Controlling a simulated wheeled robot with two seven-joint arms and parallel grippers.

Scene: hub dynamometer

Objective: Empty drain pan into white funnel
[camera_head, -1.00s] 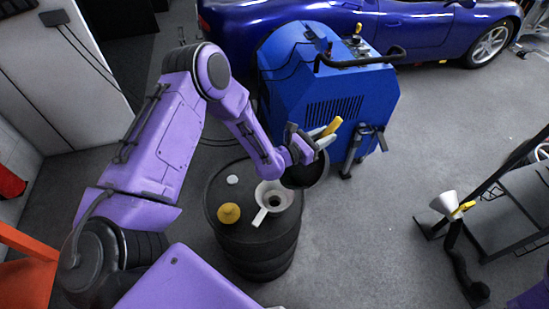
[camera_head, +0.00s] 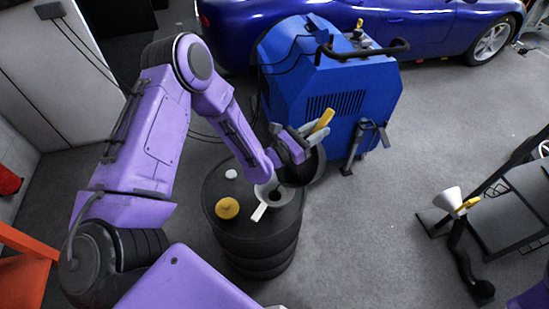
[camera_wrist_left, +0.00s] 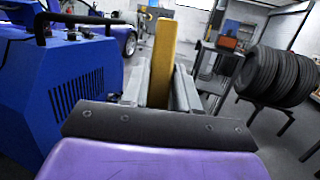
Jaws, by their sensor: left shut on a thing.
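My left gripper (camera_head: 312,129) is shut on the yellow handle (camera_head: 324,119) of the dark drain pan (camera_head: 316,166). The yellow handle also shows between the fingers in the left wrist view (camera_wrist_left: 162,65). The pan is tilted and hangs beside and partly over the white funnel (camera_head: 262,209). The funnel stands on the black drum (camera_head: 262,247), its pale handle toward me. My wrist and the pan cover part of the funnel, and the pan's inside is mostly hidden.
A yellow cap (camera_head: 227,208) and a white cap (camera_head: 231,174) are on the drum top. A blue machine (camera_head: 335,80) stands close behind the pan. Grey floor is clear between.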

